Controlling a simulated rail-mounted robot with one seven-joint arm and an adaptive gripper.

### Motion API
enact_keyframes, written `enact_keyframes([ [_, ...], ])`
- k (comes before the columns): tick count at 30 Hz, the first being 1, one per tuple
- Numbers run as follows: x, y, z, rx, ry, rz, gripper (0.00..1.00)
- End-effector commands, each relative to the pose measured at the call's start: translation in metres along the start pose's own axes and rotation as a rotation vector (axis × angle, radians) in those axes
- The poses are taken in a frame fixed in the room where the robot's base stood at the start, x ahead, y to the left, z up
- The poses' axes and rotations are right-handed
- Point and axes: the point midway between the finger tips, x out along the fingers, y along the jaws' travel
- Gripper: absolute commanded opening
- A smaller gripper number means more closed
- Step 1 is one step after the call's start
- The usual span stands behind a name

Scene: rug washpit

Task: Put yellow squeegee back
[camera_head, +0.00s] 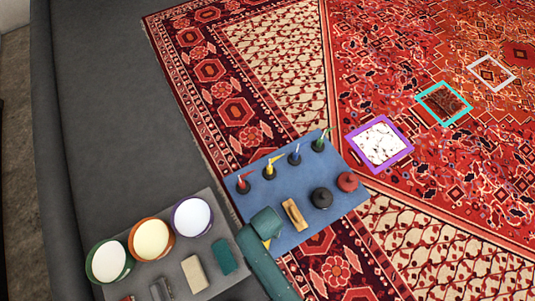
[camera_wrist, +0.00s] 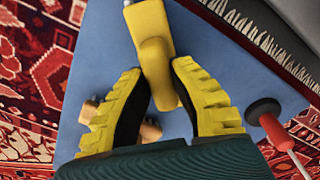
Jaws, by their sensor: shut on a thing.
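The yellow squeegee (camera_wrist: 155,55) is between the two yellow, dark-padded fingers of my gripper (camera_wrist: 160,72) in the wrist view. The fingers are shut on its yellow handle, and a bit of metal shows at its upper end. The blue board (camera_head: 290,235) lies under my gripper; its surface also shows in the wrist view (camera_wrist: 90,60). In the head view my green wrist hides most of the gripper. A small yellow patch shows beside it, and I cannot tell whether it is squeegee or finger.
The board holds several colored upright tools on dark bases, a wooden brush (camera_head: 295,214), a black round item (camera_head: 322,197) and a red one (camera_head: 347,181). Left is a grey tray (camera_head: 180,258) with three bowls. Colored frames (camera_head: 380,142) lie on the red rug.

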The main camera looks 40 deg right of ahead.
Motion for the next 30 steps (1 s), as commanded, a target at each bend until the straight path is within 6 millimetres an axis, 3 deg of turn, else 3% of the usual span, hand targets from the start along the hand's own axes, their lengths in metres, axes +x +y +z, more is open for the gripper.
enact_keyframes([
  [3, 0.003, 0.0, 0.0, 0.0, 0.0, 0.0, 0.0],
  [4, 0.003, 0.0, 0.0, 0.0, 0.0, 0.0, 0.26],
  [7, 0.003, 0.0, 0.0, 0.0, 0.0, 0.0, 0.42],
  [17, -0.002, 0.0, 0.0, 0.0, 0.0, 0.0, 0.42],
  [30, -0.104, 0.0, 0.0, -0.001, 0.0, 0.0, 0.42],
])
